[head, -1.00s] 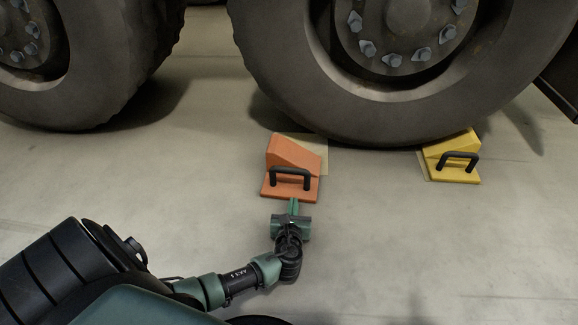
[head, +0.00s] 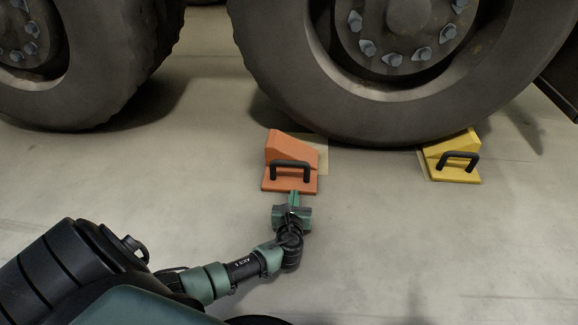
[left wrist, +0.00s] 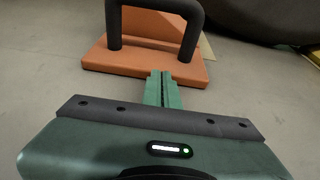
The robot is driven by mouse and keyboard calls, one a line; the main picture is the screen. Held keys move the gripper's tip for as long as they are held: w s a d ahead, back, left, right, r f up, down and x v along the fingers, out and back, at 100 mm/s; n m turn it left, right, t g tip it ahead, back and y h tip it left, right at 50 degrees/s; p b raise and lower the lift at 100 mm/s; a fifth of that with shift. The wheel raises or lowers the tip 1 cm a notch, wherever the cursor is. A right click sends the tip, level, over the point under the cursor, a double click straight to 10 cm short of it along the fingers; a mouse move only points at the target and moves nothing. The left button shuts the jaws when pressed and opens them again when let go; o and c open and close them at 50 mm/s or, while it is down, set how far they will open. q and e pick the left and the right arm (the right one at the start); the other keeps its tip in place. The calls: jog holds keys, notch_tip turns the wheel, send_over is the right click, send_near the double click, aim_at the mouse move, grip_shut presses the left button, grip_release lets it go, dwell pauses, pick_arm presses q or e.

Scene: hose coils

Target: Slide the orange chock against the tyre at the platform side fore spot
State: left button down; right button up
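The orange chock (head: 290,153) stands on the floor in the head view, in front of the big tyre (head: 330,110) and to the left of its lowest part. It partly covers a pale yellow floor patch (head: 322,160). Its black handle (head: 291,165) faces me. My left gripper (head: 295,194) is at the near edge of the chock's base, below the handle. In the left wrist view the green fingers (left wrist: 162,76) are shut together and meet the near edge of the orange base (left wrist: 145,66). The handle is not between them. My right gripper is in neither view.
A yellow chock (head: 452,160) with a black handle stands at the right of the same tyre. Another large tyre (head: 90,100) stands at the left. The floor (head: 400,240) in front is clear.

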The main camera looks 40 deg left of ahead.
aim_at(295, 182)
pick_arm(q)
jog(key=shift+w+a, duration=0.45)
jog(key=shift+w, duration=0.3)
jog(key=shift+w+a, duration=0.5)
jog(key=shift+w, duration=0.25)
jog(key=shift+w+a, duration=0.45)
jog(key=shift+w, duration=0.3)
jog(key=shift+f+p+v, duration=0.25)
jog(key=shift+p+v, duration=0.4)
jog(key=shift+v, duration=0.65)
jog(key=shift+s+d+p, duration=0.25)
jog(key=shift+s+d, duration=0.1)
jog(key=shift+s, duration=0.2)
jog(key=shift+s+d+p, duration=0.25)
jog(key=shift+s+d, duration=0.1)
jog(key=shift+s, duration=0.25)
jog(key=shift+f, duration=0.1)
